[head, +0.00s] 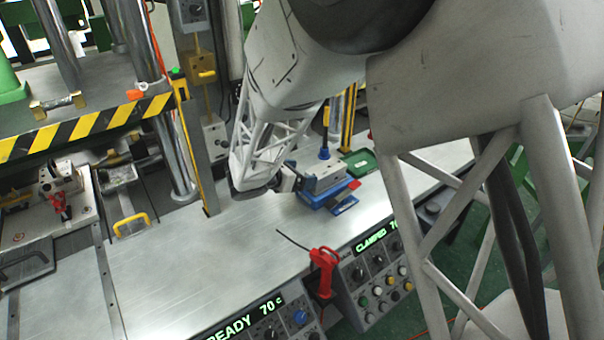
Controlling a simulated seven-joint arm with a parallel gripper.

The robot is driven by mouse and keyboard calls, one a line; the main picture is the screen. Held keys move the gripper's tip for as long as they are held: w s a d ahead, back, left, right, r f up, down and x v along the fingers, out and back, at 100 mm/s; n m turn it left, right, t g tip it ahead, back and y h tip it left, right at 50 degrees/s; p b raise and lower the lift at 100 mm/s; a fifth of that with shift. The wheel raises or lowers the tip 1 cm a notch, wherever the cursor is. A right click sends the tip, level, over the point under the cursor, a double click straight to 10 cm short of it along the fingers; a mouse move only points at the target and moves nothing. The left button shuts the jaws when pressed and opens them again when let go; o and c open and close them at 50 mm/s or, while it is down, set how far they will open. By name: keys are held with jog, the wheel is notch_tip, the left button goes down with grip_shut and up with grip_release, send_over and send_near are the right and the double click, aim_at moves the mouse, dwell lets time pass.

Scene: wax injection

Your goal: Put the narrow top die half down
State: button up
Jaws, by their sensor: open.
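A grey metal block, which looks like the narrow top die half (324,175), sits on a blue base (322,197) on the right part of the steel bench. My gripper (292,180) is at the block's left end, low over the bench, and is open. My own wrist and arm hide much of the fingers. I cannot tell whether the fingers still touch the block, or whether another die half lies under it.
A green tray (360,162) and a blue-based upright tool (325,140) stand behind the block. A red-handled tool (322,268) is at the bench's front edge by the control panels (378,278). The steel bench (190,265) is clear at left centre. A striped press edge (85,125) stands behind.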

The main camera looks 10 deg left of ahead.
dwell(0.7)
jog(key=s+d+r+m+g+y, duration=0.1)
jog(key=s+d+r+m+g, duration=0.4)
jog(key=d, duration=0.6)
jog(key=s+d+r+m+g, duration=0.2)
jog(key=s+d+r+m, duration=0.5)
jog(key=d, duration=0.4)
jog(key=s+d+r+m+y, duration=0.2)
jog(key=s+d+m+y, duration=0.2)
jog(key=s+m, duration=0.4)
jog(key=s+d+r+m+y, duration=0.2)
jog(key=s+d+m+y, duration=0.2)
jog(key=s, duration=1.1)
jog(key=shift+s+d+m+g, duration=0.35)
jog(key=shift+d+m, duration=0.15)
jog(key=shift+m, duration=1.4)
jog(key=shift+o, duration=0.4)
jog(key=shift+r, duration=0.1)
